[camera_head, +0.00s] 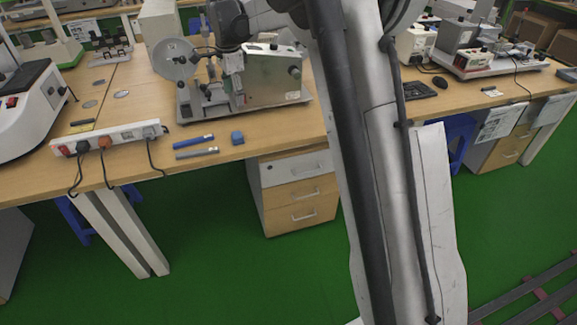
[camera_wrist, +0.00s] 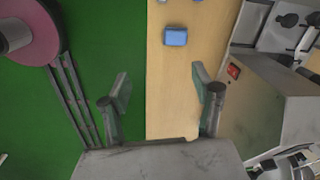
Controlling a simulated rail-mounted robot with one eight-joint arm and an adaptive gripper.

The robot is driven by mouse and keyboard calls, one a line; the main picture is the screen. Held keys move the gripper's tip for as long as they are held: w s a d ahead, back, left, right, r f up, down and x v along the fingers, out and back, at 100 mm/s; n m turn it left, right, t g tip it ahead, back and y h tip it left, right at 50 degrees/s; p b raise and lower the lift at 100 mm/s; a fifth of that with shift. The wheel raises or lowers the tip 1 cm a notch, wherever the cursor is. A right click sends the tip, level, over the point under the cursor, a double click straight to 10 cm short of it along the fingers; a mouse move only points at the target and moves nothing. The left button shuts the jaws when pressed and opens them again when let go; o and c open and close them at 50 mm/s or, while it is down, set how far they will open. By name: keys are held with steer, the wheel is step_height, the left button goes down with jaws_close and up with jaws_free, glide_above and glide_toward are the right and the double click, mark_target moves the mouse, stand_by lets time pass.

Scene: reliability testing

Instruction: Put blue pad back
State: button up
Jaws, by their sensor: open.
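A small blue block (camera_head: 237,138), which looks like the blue pad, lies on the wooden table near its front edge. In the wrist view the blue block (camera_wrist: 176,36) lies beyond my fingertips, apart from them. My gripper (camera_wrist: 160,84) is open and empty, with its two fingers spread above the table's edge. In the head view my arm reaches over the table, and the gripper is hard to make out against the machine behind it.
A blue strip (camera_head: 193,141) and a grey strip (camera_head: 197,153) lie left of the block. A metal testing machine (camera_head: 273,77) stands behind it. A power strip (camera_head: 109,138) with cables sits at the left. Drawers (camera_head: 293,190) stand under the table.

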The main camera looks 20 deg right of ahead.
steer(key=s+r+n+t, duration=0.2)
steer(key=s+r+n, duration=0.25)
steer(key=s, duration=0.65)
steer(key=s+r+n+t, duration=0.1)
steer(key=s+r+n, duration=0.4)
steer(key=s, duration=0.6)
steer(key=s+f+n+t, duration=0.1)
steer(key=s+f+n, duration=0.2)
steer(key=s, duration=0.7)
steer(key=s+f+n+t, duration=0.2)
steer(key=s+f+n, duration=0.1)
steer(key=s, duration=0.7)
steer(key=shift+d+f+n, duration=0.15)
steer(key=shift+f+n, duration=0.05)
steer(key=shift+n, duration=0.35)
